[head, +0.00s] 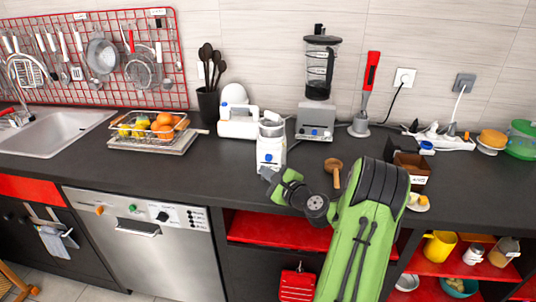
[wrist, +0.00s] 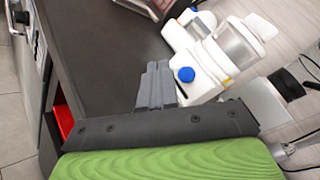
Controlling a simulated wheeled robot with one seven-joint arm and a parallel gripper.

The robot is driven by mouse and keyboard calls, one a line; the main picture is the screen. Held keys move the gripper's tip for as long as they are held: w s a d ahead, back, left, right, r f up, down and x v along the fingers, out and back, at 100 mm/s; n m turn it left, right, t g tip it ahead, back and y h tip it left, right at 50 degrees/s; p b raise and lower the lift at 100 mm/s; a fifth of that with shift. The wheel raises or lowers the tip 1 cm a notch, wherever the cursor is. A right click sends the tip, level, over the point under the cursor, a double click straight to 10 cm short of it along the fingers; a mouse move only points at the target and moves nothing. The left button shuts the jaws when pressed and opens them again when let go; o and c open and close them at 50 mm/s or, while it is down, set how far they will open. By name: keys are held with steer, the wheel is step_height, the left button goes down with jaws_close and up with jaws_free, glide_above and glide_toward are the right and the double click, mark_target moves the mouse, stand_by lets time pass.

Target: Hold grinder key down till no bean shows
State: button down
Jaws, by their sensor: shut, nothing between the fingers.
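The grinder is a small white machine with a pale, see-through top (head: 271,143). It stands upright near the counter's front. Its blue round key (head: 268,157) faces the front; the key also shows in the wrist view (wrist: 186,74). I cannot make out any beans in the cup (wrist: 240,45). My gripper (head: 267,173) is shut and empty, low in front of the grinder. In the wrist view its grey fingers (wrist: 158,78) are beside the blue key, with a small gap showing between them. Contact with the key cannot be seen.
A white mixer (head: 238,122) stands behind the grinder and a blender (head: 315,120) behind right. A wooden tamper-like tool (head: 334,170) lies right, near my arm. A fruit basket (head: 148,128) is at left. The dark counter (head: 190,175) left of the grinder is clear.

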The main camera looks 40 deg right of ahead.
mark_target(268, 158)
steer(key=shift+w+d+r+p, duration=0.15)
steer(key=shift+w+d+p, duration=0.5)
steer(key=shift+d, duration=0.2)
steer(key=shift+w+d, duration=0.2)
steer(key=shift+d, duration=0.05)
steer(key=shift+f, duration=0.2)
steer(key=shift+d+r, duration=0.1)
stand_by(0.9)
steer(key=shift+w+d+p, duration=0.25)
steer(key=shift+p, duration=0.15)
steer(key=shift+w+d, duration=0.25)
steer(key=shift+d, duration=0.15)
stand_by(4.9)
